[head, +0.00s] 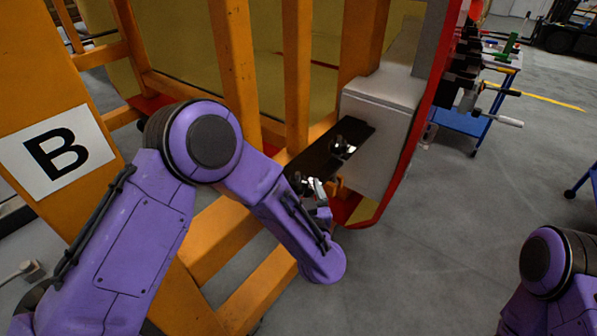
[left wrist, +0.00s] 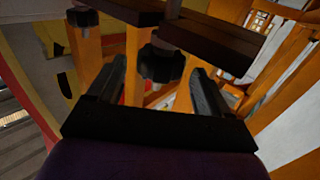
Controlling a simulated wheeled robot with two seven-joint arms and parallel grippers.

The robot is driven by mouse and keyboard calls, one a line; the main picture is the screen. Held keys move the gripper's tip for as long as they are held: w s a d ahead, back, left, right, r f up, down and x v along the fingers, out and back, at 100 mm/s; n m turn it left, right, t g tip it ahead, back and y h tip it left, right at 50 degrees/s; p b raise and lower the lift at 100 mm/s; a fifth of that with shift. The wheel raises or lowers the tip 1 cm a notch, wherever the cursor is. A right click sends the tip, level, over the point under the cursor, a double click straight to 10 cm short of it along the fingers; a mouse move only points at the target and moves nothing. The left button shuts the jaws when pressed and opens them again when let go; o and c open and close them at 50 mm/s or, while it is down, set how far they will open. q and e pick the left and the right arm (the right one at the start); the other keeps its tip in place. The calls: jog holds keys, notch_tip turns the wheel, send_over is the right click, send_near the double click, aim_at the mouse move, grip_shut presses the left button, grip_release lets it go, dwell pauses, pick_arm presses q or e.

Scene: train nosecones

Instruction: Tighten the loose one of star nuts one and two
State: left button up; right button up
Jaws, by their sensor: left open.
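In the left wrist view, one black star nut (left wrist: 161,64) hangs below a dark bar (left wrist: 215,38), on a stem. It shows between the two fingers of my left gripper (left wrist: 158,68), which are apart, with gaps on both sides. A second black star nut (left wrist: 81,17) is farther up and left, outside the fingers. I cannot tell which nut is one or two, or which is loose. In the head view my left gripper (head: 318,192) is under the dark plate (head: 318,160), partly hidden by my arm. The nuts are not clear there. My right gripper is out of view.
An orange frame (head: 238,75) with a "B" sign (head: 57,150) stands at the left. A grey block (head: 385,112) and a red-edged panel (head: 418,130) adjoin the plate. A blue cart (head: 462,122) stands behind right.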

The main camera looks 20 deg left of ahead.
aim_at(296, 179)
pick_arm(q)
jog(key=p+x, duration=0.1)
jog(key=x, duration=0.4)
jog(key=shift+s+f, duration=0.1)
jog(key=shift+w+a+f, duration=0.1)
jog(key=shift+w, duration=0.15)
jog(key=shift+s, duration=0.1)
jog(key=shift+c, duration=0.4)
jog(key=c, duration=0.9)
